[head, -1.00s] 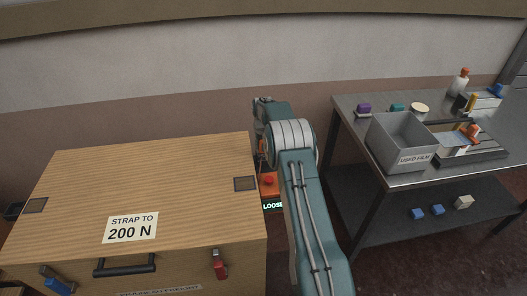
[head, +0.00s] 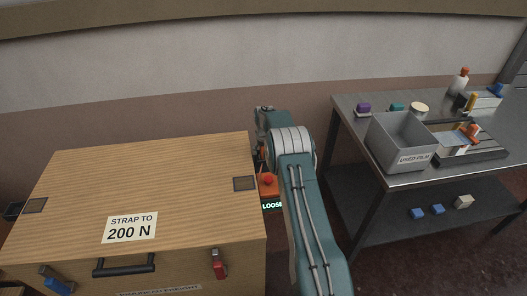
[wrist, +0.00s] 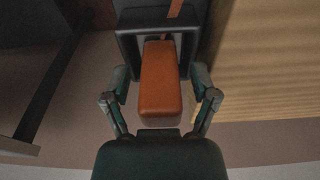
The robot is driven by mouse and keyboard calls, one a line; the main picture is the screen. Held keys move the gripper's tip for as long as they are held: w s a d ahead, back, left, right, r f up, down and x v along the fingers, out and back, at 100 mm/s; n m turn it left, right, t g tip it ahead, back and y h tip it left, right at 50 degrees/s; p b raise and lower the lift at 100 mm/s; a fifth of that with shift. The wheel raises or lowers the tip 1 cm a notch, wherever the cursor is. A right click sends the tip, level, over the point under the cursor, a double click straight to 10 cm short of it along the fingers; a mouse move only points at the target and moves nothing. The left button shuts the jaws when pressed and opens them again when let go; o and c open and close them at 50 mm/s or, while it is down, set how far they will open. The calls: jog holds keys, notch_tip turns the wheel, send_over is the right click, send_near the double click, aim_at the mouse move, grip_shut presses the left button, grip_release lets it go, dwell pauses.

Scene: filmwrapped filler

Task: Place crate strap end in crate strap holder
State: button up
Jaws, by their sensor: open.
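In the wrist view, an orange block, which looks like the crate strap end (wrist: 160,88), lies between my gripper's fingers. My gripper (wrist: 160,80) is open, with a finger on each side and visible gaps to the block. A dark, box-shaped frame, which looks like the strap holder (wrist: 128,42), is around the block's far part. I cannot tell whether the block sits inside it or in front of it. An orange strap (wrist: 175,8) runs above the frame. In the head view, my arm hides the fingers and most of this area.
The wooden crate (head: 150,180) stands left of my arm. An orange unit with a red knob (head: 268,188) and a lit "LOOSE" sign (head: 272,206) are by its right side. A metal table (head: 350,110) with a grey bin (head: 390,150) stands to the right.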

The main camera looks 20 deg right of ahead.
jog(key=s+a+r, duration=0.2)
jog(key=r, duration=0.6)
jog(key=s+a+r, duration=0.2)
jog(key=s+r, duration=0.1)
jog(key=r, duration=0.6)
jog(key=s+a+r, duration=0.2)
jog(key=r, duration=0.6)
jog(key=s+a+r+n+t, duration=0.2)
jog(key=s+a+r, duration=0.5)
jog(key=s+r, duration=0.45)
jog(key=s+a+f+t, duration=0.1)
jog(key=s+a, duration=0.2)
jog(key=s, duration=1)
jog(key=s+a+f+n, duration=0.1)
jog(key=s+a, duration=0.3)
jog(key=s, duration=0.9)
jog(key=shift+s+f+t+y, duration=0.3)
jog(key=shift+s+f+t, duration=0.05)
jog(key=shift+f+t, duration=0.05)
jog(key=shift+a, duration=0.1)
